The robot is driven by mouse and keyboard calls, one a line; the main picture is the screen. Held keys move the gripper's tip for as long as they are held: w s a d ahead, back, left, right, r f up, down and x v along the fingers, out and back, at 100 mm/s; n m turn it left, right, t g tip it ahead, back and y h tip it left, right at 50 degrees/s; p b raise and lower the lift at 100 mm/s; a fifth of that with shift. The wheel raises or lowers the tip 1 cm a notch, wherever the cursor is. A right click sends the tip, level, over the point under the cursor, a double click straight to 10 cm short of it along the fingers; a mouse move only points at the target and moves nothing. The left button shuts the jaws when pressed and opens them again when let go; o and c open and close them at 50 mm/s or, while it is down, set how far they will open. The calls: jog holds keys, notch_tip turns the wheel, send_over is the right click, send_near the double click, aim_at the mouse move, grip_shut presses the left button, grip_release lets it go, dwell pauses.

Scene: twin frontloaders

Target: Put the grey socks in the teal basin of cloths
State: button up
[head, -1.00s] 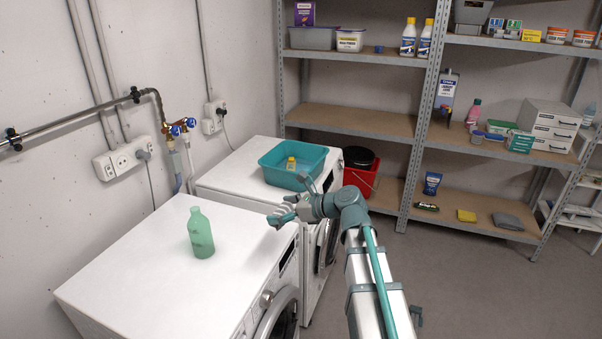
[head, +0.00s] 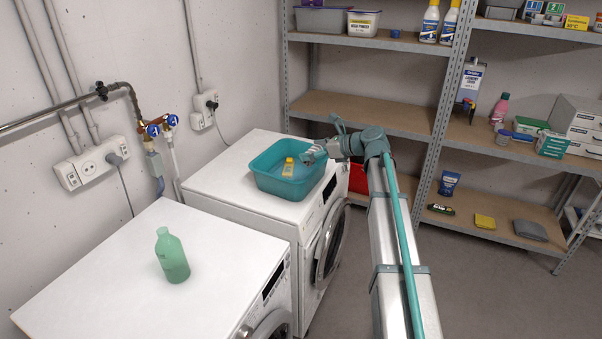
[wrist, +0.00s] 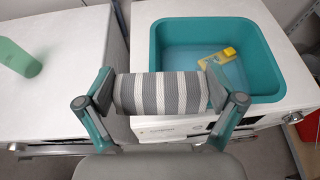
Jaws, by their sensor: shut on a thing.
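The grey socks (wrist: 161,93) are a rolled bundle with white stripes, held crosswise between the fingers of my gripper (wrist: 160,102). In the head view my gripper (head: 318,152) is at the right rim of the teal basin (head: 262,182), with the socks (head: 308,155) partly hidden by the fingers. The basin also shows in the wrist view (wrist: 274,72), ahead and to the right of the socks. It stands on the far white washer. Inside it lies a yellow-labelled item (head: 288,167) on a light blue bottom; I cannot make out any cloths.
A green bottle (head: 172,256) stands on the near white washer (head: 110,285). A red bucket (head: 358,178) is behind my arm, right of the far washer (head: 215,178). Metal shelves (head: 370,112) with several containers stand at the back. The near washer's top is mostly clear.

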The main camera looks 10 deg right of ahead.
jog(key=w+d+f+p, duration=0.1)
jog(key=w+f+p, duration=0.4)
jog(key=w+f, duration=0.8)
jog(key=shift+w+d, duration=0.3)
jog(key=shift+d, duration=0.05)
jog(key=shift+s+f, duration=0.1)
jog(key=shift+f, duration=0.45)
jog(key=o, duration=0.8)
jog(key=shift+f, duration=0.15)
jog(key=shift+s, duration=0.1)
